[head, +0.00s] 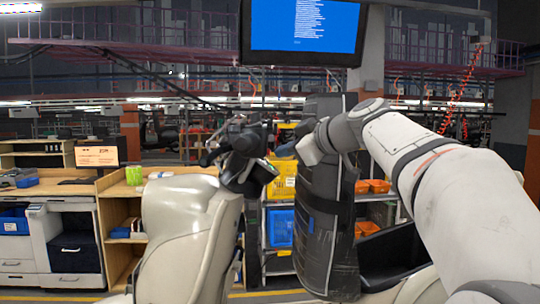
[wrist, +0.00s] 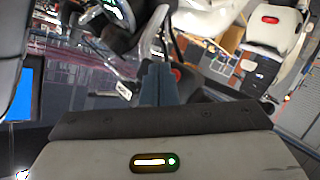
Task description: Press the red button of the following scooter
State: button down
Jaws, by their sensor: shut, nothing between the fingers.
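The scooter (head: 185,240) has a cream body and stands left of centre in the head view, with its dark handlebar (head: 240,150) at the top. My gripper (head: 284,150) reaches in from the right and points at the handlebar, close to its right side. In the wrist view my gripper (wrist: 158,68) has its two blue-grey fingers together, with nothing held. A small round red spot (wrist: 176,74), which looks like the red button, shows just right of the fingertips. It is partly hidden, and I cannot tell whether the fingers touch it. The head view does not show it.
A screen (head: 303,27) hangs above. Shelves with yellow (head: 282,180) and blue bins (head: 280,228) stand behind. A wooden desk (head: 75,187) with a cabinet is at the left.

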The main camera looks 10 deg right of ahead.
jog(key=shift+w+a, duration=0.1)
jog(key=shift+a, duration=0.4)
dwell(0.7)
jog(key=shift+d, duration=0.1)
jog(key=shift+d+b, duration=0.65)
jog(key=shift+d, duration=0.05)
jog(key=d, duration=0.2)
jog(key=s+d+b, duration=0.1)
jog(key=d, duration=0.2)
jog(key=shift+s, duration=0.1)
dwell(0.3)
dwell(0.4)
